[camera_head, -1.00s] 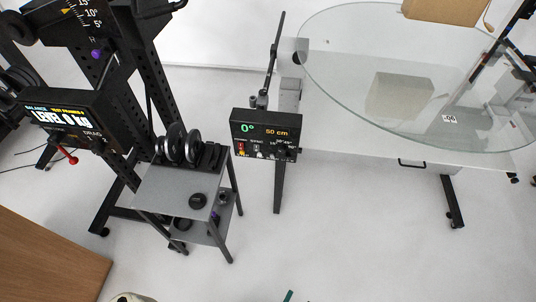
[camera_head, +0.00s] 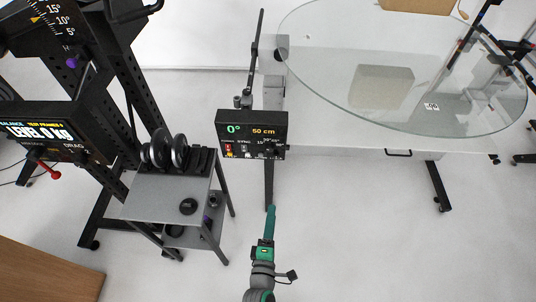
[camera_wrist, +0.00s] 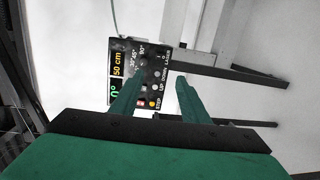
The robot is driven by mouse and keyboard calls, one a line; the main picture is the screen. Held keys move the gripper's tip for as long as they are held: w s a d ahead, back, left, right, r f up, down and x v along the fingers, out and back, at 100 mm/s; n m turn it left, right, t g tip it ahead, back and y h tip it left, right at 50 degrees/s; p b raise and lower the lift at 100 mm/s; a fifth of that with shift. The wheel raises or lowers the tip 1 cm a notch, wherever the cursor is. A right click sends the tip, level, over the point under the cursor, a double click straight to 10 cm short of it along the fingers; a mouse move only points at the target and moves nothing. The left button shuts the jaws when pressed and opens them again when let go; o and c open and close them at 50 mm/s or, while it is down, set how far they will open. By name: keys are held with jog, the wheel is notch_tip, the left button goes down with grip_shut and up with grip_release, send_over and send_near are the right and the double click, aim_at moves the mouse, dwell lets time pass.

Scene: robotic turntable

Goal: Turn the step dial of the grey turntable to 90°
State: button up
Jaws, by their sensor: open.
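The turntable's black control box (camera_head: 252,134) hangs at the left front of the turntable (camera_head: 310,75), a round glass plate on a light table. Its display reads 0° and 50 cm. The step dial (camera_head: 270,151) is small and dark at the box's lower right; its pointer setting is too small to read. The wrist view shows the box (camera_wrist: 117,86) turned sideways, with the dial (camera_wrist: 143,60) by the 30°, 45° and 90° marks. My gripper (camera_head: 270,210) is below and in front of the box, apart from it. In the wrist view its green fingers (camera_wrist: 157,82) are spread and empty.
A black frame with a display (camera_head: 40,130) and a small grey side table (camera_head: 150,200) with black discs stand to the left. A wooden surface (camera_head: 45,275) is at lower left. The floor right of my gripper is clear.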

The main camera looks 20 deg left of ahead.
aim_at(270, 150)
jog(key=w+a+n, duration=0.2)
jog(key=w+n, duration=0.1)
jog(key=w, duration=0.4)
jog(key=w+a+r+n, duration=0.1)
jog(key=w+a+n, duration=0.2)
jog(key=w, duration=0.5)
jog(key=w+a+r+n+t, duration=0.1)
jog(key=w+a+n, duration=0.2)
jog(key=w, duration=0.4)
jog(key=shift+w+a+r+y, duration=0.2)
jog(key=shift+y, duration=0.2)
grip_shut()
